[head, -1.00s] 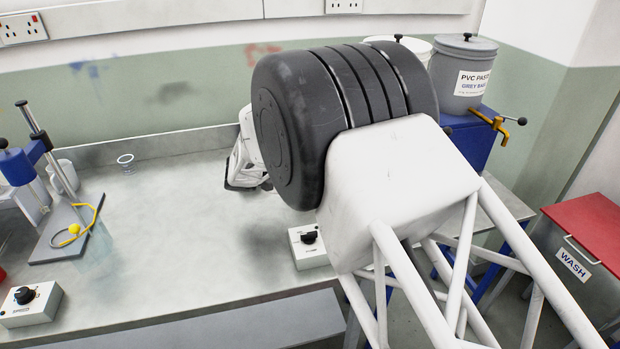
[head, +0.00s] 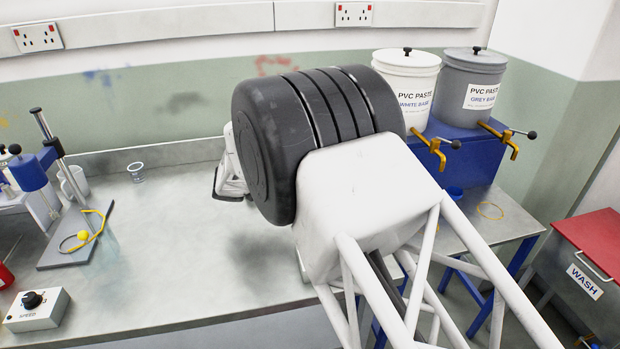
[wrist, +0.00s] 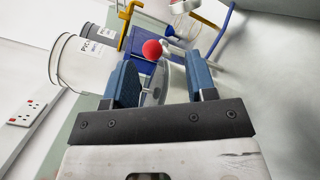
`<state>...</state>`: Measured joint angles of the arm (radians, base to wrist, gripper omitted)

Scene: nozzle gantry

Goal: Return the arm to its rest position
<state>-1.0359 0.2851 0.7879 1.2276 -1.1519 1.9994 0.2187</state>
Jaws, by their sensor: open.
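My gripper (wrist: 160,85) shows in the wrist view with its two blue fingers spread apart. No object touches the inner faces of the fingers. A red ball-shaped knob (wrist: 152,49) and a round grey-white part show beyond the gap between them. In the head view, my large black and white arm fills the middle and hides most of the gripper. Only a white part of the arm's far end shows left of the black joint, above the bench (head: 190,260).
White (head: 406,85) and grey (head: 470,85) PVC paste tubs with yellow taps stand on a blue stand (head: 470,155) at the back right. A stand (head: 75,235) with a yellow loop and a speed box (head: 37,308) are at left. A red-lidded wash bin (head: 595,240) is at right.

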